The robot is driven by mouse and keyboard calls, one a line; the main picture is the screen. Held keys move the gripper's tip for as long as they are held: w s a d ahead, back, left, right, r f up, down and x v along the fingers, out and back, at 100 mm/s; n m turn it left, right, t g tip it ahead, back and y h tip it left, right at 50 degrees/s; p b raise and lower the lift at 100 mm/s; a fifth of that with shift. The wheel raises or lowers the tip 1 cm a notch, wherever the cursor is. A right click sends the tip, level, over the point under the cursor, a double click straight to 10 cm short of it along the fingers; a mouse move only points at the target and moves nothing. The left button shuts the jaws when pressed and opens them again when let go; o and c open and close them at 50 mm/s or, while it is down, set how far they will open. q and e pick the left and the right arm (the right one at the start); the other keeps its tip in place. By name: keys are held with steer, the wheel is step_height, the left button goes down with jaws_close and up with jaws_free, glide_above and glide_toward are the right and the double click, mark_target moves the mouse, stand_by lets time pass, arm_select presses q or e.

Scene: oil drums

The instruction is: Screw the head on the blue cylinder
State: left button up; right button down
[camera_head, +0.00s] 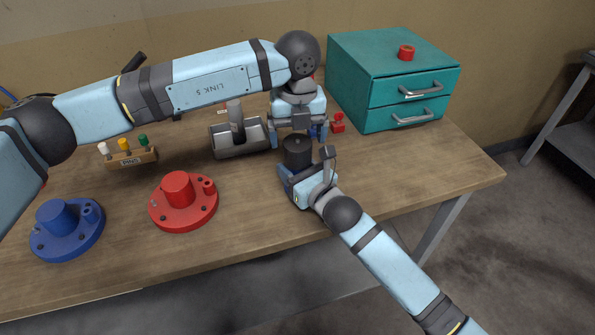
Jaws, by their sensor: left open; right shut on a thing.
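A blue flanged piece with a raised cylinder (58,220) stands upright on the table at the far left, apart from both grippers. A short dark cylinder (297,149) stands upright near the table's middle right. My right gripper (301,166) is shut on the dark cylinder from the front. My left gripper (299,134) is open, pointing down, with its blue fingers to either side just behind the dark cylinder's top. Whether they touch it I cannot tell. The dark cylinder's lower part is hidden by my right gripper. I cannot make out which piece is the head.
A red flanged piece (182,195) stands right of the blue one. A grey metal holder (240,145) and a wooden block with coloured pegs (131,158) are behind. A teal drawer cabinet (365,60) bears a red piece (406,52). A small red object (338,123) lies beside my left gripper.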

mark_target(295, 172)
arm_select(q)
steer(key=shift+r+n, duration=0.9)
steer(key=shift+r, duration=0.7)
steer(key=shift+f, duration=0.15)
steer(key=shift+f, duration=3.9)
steer(key=c, duration=0.9)
steer(key=m, duration=0.3)
steer(key=o, duration=1)
